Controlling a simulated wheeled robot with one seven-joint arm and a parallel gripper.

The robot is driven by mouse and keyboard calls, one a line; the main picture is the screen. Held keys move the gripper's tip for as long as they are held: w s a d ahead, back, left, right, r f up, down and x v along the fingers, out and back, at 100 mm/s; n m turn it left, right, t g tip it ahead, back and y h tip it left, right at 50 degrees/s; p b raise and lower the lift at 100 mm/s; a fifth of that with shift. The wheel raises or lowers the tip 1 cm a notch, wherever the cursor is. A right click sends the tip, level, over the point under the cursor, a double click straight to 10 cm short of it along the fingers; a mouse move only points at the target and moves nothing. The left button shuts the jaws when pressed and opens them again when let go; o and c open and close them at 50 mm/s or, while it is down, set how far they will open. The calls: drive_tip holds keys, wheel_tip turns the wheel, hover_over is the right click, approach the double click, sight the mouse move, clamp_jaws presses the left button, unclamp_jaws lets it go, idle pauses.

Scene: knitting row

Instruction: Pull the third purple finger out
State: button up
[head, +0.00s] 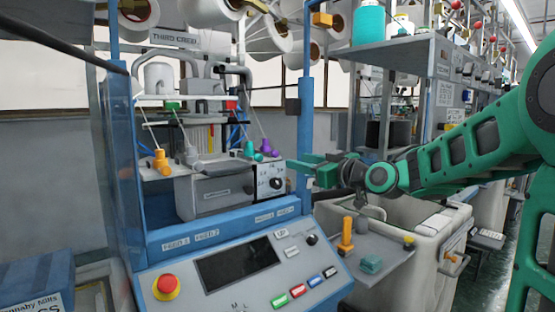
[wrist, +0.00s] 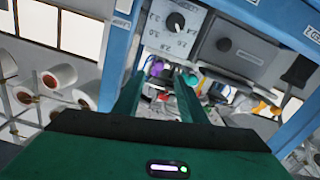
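One purple finger (head: 267,147) stands at the right end of a row on the knitting machine's ledge, beside a teal finger (head: 249,149). A grey finger (head: 191,156) and an orange finger (head: 161,161) stand further left. I see only one purple finger. My gripper (head: 300,168) is to the right of the purple finger and apart from it, pointing left. In the wrist view my gripper (wrist: 158,79) is open, its two green fingers apart. The purple finger (wrist: 157,68) shows beyond them, between the tips, with the teal finger (wrist: 191,79) to its right.
A grey box with a dial (head: 275,183) sits just below the fingers. A blue post (head: 305,115) rises near my gripper. A control panel with a red stop button (head: 166,286) is in front. A side shelf (head: 372,250) holds an orange peg (head: 346,235) and a teal block (head: 371,264).

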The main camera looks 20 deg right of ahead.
sight(277, 155)
drive_tip(key=x, duration=1.1)
drive_tip(key=shift+r, duration=0.25)
clamp_jaws()
